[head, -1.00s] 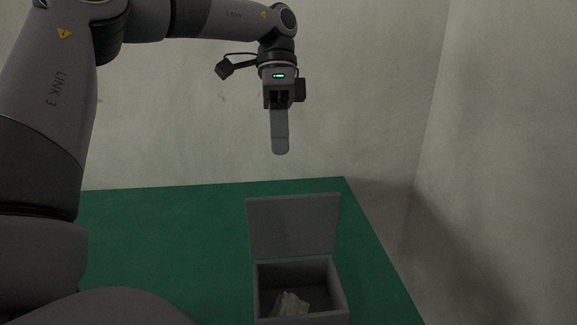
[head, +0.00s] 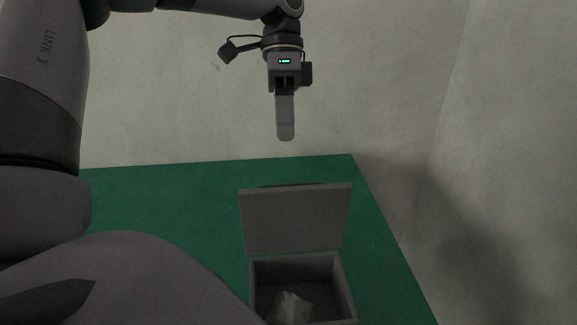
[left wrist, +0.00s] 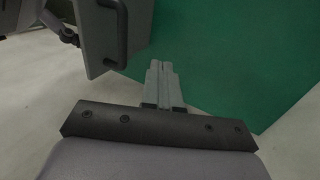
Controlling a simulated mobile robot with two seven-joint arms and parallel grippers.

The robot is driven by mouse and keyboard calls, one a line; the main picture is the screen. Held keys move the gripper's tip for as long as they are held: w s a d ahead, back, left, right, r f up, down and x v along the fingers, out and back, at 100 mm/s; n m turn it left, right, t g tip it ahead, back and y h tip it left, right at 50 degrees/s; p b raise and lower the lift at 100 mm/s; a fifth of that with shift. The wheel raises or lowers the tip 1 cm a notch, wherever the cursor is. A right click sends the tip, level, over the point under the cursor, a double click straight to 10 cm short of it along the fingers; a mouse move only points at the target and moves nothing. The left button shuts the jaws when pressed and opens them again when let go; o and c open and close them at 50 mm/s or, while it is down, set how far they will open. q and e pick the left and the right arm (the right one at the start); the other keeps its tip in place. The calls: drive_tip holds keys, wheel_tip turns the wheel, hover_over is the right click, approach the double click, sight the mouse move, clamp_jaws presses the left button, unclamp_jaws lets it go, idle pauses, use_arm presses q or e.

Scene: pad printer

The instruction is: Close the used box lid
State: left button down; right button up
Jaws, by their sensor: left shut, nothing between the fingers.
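The used box (head: 346,290) is a grey open-topped box on the green table, low in the head view. Its grey lid (head: 295,220) stands up, open, along the box's far edge. A crumpled pale piece (head: 290,307) lies inside the box. My left gripper (head: 286,138) is shut and empty, pointing down, above and beyond the lid in the picture and apart from it. In the left wrist view its fingers (left wrist: 160,66) lie together over the green surface. My right gripper is not in view.
The green table (head: 160,205) is bare to the left of the box. Its right edge runs close beside the box. Pale walls (head: 510,130) stand behind and to the right. A grey panel with a dark handle (left wrist: 112,35) shows at upper left in the left wrist view.

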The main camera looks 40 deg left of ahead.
use_arm(q)
drive_tip(key=s+d+f, duration=0.4)
drive_tip(key=d, duration=0.1)
idle(0.3)
drive_tip(key=shift+a, duration=0.1)
idle(0.4)
